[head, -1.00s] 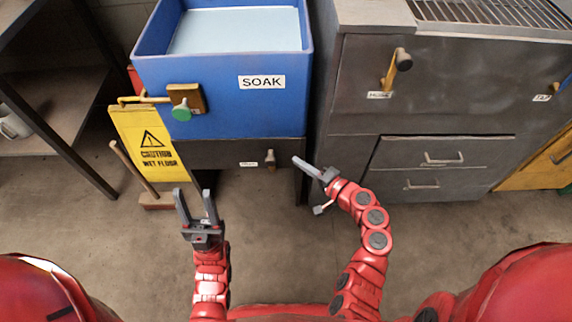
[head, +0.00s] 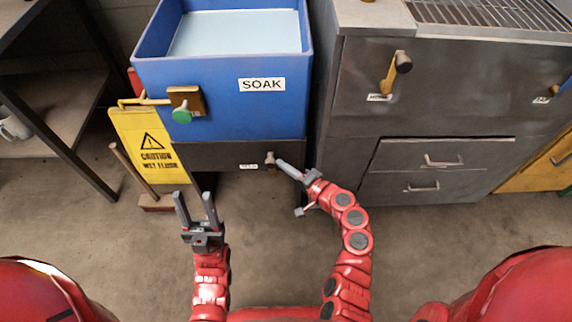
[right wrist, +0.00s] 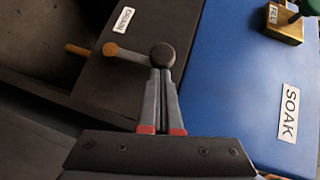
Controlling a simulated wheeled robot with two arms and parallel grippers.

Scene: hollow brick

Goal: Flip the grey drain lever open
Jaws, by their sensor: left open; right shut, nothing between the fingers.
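The grey drain lever (head: 270,158) sits on the dark panel under the blue tub, right of a small label. In the right wrist view the lever (right wrist: 135,54) shows as a grey bar from an orange-brown pivot to a dark round knob (right wrist: 162,55), near the DRAIN label (right wrist: 125,19). My right gripper (head: 281,163) is shut and empty, its tips right beside the lever. In the right wrist view the fingertips (right wrist: 161,75) end at the knob; I cannot tell whether they touch. My left gripper (head: 194,196) is open and empty, above the floor in front of the tub.
The blue SOAK tub (head: 225,95) holds pale liquid and has a green knob (head: 181,115) on its front. A yellow wet-floor sign (head: 147,145) stands left. A grey cabinet (head: 435,90) with handles stands right. The floor in front is clear.

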